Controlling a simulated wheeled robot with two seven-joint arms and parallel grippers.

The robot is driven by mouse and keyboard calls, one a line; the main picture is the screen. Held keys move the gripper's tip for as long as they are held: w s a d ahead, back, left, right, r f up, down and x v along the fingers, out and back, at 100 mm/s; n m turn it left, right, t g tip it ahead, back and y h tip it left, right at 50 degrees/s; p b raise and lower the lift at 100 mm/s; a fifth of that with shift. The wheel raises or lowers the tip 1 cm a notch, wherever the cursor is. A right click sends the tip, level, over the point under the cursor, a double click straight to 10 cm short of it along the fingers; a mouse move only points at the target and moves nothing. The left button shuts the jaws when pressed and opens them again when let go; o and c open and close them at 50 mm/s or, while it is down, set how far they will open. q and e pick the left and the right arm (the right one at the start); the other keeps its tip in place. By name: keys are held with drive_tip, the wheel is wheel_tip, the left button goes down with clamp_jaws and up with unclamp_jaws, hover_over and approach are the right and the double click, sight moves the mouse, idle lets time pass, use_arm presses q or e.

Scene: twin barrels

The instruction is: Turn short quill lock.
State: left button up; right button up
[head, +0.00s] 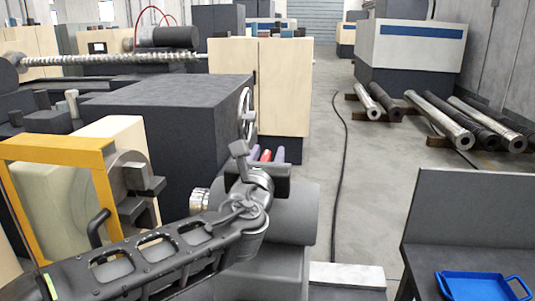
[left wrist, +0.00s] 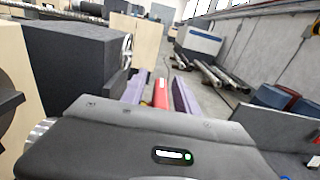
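A red bar (head: 266,155), which may be the short quill lock, shows just beyond the wrist of my left arm in the head view. My left gripper (head: 266,154) has its two purple fingers on either side of the bar. In the left wrist view the red bar (left wrist: 160,93) lies between the purple fingers (left wrist: 159,94), with a narrow gap on each side. The gripper looks open around it; the fingertips' contact is unclear. The bar's base is hidden by the wrist. A grey lever (head: 240,160) stands upright just left of the gripper. My right gripper is out of view.
A large dark machine block (head: 170,105) with a handwheel (head: 246,115) stands behind and left. A yellow frame (head: 60,148) is at the left. A blue tray (head: 485,286) lies on a dark bench at lower right. The floor aisle (head: 350,170) is mostly clear.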

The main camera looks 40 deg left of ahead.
use_arm(q)
drive_tip(key=shift+w, duration=0.1)
drive_tip(key=shift+c, duration=0.6)
clamp_jaws()
